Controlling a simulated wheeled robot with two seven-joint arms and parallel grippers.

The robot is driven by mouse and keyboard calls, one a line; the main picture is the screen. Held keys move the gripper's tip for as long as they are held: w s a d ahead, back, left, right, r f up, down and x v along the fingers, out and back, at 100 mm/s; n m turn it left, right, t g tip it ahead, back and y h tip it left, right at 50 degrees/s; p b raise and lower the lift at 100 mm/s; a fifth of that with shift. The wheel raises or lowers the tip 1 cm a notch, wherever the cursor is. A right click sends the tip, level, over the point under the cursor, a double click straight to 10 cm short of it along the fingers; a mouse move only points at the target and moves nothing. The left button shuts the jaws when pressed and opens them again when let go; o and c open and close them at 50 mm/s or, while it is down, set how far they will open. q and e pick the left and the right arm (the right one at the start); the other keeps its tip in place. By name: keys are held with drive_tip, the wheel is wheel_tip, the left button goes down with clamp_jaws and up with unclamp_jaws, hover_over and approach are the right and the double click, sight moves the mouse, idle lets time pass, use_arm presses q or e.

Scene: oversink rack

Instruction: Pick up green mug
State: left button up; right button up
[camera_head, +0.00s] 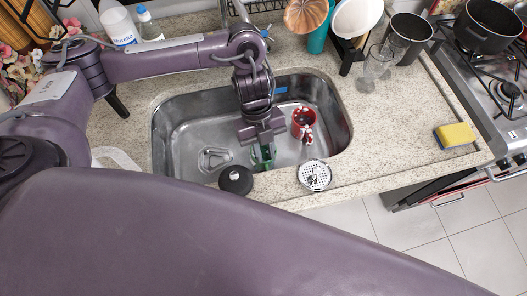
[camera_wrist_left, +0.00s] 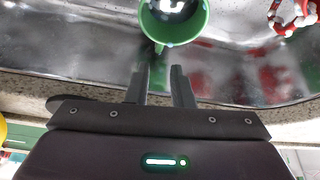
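The green mug (camera_head: 267,163) is in the metal sink, near its front edge, and is partly hidden by my left gripper (camera_head: 262,148) in the head view. In the left wrist view the green mug (camera_wrist_left: 172,38) stands at the top, its open mouth showing and its handle pointing toward the fingers. My left gripper (camera_wrist_left: 160,82) is open, with a clear gap between its two fingers. The fingertips are just short of the handle, with nothing seen between them. My right gripper is not in view.
A skimmer (camera_head: 314,176) and a black round object (camera_head: 236,180) lie at the front edge. Glasses (camera_head: 376,66) and a sponge (camera_head: 455,135) are on the right counter.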

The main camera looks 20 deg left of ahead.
sight(267, 169)
use_arm(q)
drive_tip(key=shift+s+d+f, duration=0.25)
drive_tip(key=shift+d+f, duration=0.1)
drive_tip(key=shift+f, duration=0.2)
drive_tip(key=shift+s+f, duration=0.2)
drive_tip(key=shift+f, duration=0.1)
drive_tip(key=p+x, duration=0.1)
drive_tip(key=x, duration=0.3)
drive_tip(key=shift+a+f+p, duration=0.15)
drive_tip(key=shift+f+p, duration=0.1)
drive_tip(key=shift+p, duration=0.15)
drive_tip(key=shift+f, duration=0.15)
drive_tip(key=shift+s, duration=0.1)
drive_tip(key=c, duration=0.4)
clamp_jaws()
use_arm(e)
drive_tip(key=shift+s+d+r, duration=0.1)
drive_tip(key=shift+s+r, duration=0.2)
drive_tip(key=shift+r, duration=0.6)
